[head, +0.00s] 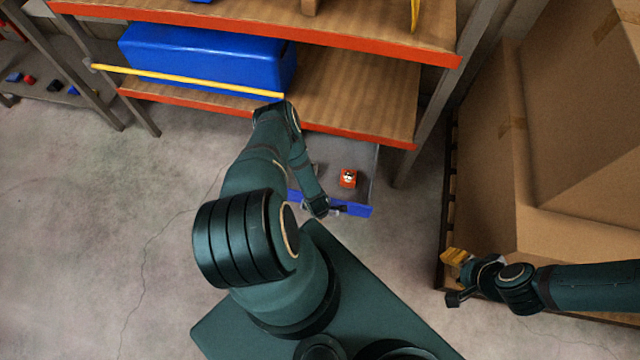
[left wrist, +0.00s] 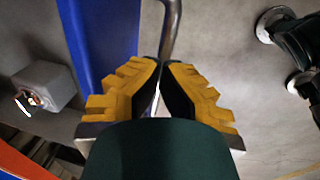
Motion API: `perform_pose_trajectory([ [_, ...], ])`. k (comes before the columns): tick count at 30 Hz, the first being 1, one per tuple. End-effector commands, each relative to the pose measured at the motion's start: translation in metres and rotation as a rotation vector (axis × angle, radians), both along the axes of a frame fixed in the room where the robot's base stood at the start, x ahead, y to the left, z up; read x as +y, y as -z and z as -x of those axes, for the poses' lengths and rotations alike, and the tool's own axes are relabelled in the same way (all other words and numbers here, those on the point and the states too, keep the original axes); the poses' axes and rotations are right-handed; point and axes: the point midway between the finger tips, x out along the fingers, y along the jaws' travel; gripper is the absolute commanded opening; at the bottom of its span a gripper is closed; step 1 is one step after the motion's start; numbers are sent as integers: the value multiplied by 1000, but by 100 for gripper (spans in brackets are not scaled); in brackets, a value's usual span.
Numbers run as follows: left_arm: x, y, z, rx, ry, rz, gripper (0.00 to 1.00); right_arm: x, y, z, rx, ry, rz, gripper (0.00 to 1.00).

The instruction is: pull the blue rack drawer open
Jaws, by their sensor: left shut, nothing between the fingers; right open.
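The rack drawer stands out from under the lowest visible shelf, with its blue front (head: 358,210) toward me and grey inside showing. My right gripper (head: 453,279) is open and empty, beside the cardboard boxes.
The rack has orange-edged shelves (head: 400,139) holding a blue bin (head: 205,55) behind a yellow bar (head: 190,80). Large cardboard boxes (head: 570,130) stand on a pallet at the right. Concrete floor (head: 110,220) is clear at the left.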

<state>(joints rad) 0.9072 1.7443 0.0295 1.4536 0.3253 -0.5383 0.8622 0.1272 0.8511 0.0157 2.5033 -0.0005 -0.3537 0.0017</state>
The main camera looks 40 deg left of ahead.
Motion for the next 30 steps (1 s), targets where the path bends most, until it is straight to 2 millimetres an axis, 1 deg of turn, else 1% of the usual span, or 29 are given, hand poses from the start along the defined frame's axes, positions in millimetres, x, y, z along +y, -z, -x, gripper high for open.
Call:
perform_pose_trajectory([
  [1, -2, 2, 2, 4, 0, 5, 11, 0, 1, 0, 0, 0, 0, 47],
  [2, -2, 2, 2, 4, 0, 5, 22, 0, 1, 0, 0, 0, 0, 47],
  [3, -2, 2, 2, 3, 0, 4, 25, 0, 1, 0, 0, 0, 0, 47],
  [11, -1, 1, 1, 1, 0, 2, 25, 0, 0, 0, 0, 0, 0, 47],
  [16, -1, -7, 2, 2, 0, 2, 25, 0, 0, 0, 0, 0, 0, 47],
  [20, -2, -24, 4, 1, 1, 2, 25, 0, 0, 0, 0, 0, 0, 47],
  [30, -9, -83, 14, 2, 0, 3, 25, 0, 0, 0, 0, 0, 0, 47],
])
